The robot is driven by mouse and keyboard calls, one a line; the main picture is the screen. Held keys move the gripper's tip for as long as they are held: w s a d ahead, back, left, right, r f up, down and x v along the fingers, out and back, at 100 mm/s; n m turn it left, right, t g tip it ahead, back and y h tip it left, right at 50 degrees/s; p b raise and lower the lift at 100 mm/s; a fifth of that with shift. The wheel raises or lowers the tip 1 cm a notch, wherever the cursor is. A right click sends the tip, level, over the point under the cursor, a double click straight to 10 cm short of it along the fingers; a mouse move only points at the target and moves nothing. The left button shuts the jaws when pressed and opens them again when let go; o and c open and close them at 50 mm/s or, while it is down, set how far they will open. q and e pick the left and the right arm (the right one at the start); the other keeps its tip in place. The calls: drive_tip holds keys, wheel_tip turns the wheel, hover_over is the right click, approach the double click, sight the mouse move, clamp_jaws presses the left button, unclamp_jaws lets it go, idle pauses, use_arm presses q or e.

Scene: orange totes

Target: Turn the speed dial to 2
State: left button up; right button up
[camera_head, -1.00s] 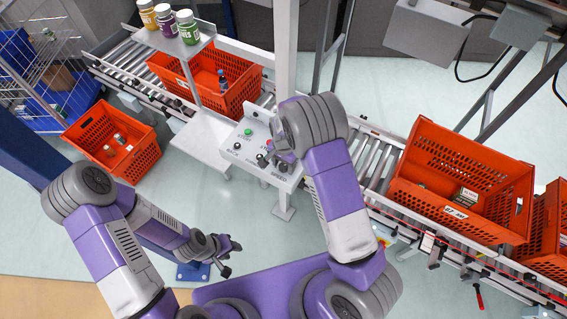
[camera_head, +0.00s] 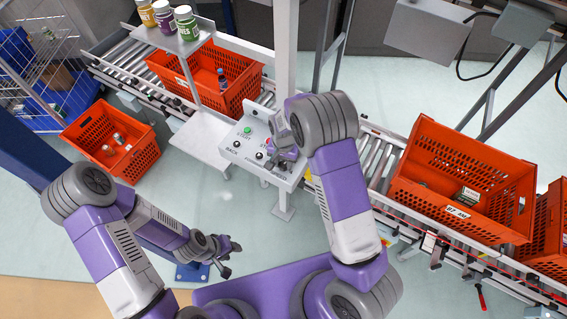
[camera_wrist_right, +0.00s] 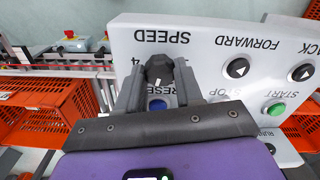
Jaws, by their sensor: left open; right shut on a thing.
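The control panel (camera_head: 226,151) stands in front of the conveyor and carries the speed dial. In the right wrist view the black speed dial (camera_wrist_right: 159,68) sits below the word SPEED, with a digit 4 to its left; other scale marks are mostly hidden. My right gripper (camera_head: 279,163) is at the panel's right part. In the wrist view its fingers (camera_wrist_right: 158,80) are on both sides of the dial, shut on it. A small white mark shows on the dial, but its setting cannot be read. My left gripper (camera_head: 228,258) is open and empty, low and away from the panel.
The panel also has a green START button (camera_wrist_right: 276,109), a blue RESET button (camera_wrist_right: 157,103) and black FORWARD (camera_wrist_right: 237,68) and BACK (camera_wrist_right: 302,72) buttons close to the dial. Orange totes (camera_head: 460,180) stand on the roller conveyor. A post rises behind the panel.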

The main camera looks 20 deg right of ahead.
sight(284, 164)
drive_tip(key=n+b, duration=0.2)
drive_tip(key=n, duration=0.2)
drive_tip(key=shift+n, duration=0.3)
drive_tip(key=shift+n+b, duration=0.65)
drive_tip(key=shift+n, duration=1.25)
drive_tip(key=o, duration=1)
drive_tip(key=shift+o, duration=0.2)
wheel_tip(284, 164, up, 8)
drive_tip(key=shift+f, duration=0.15)
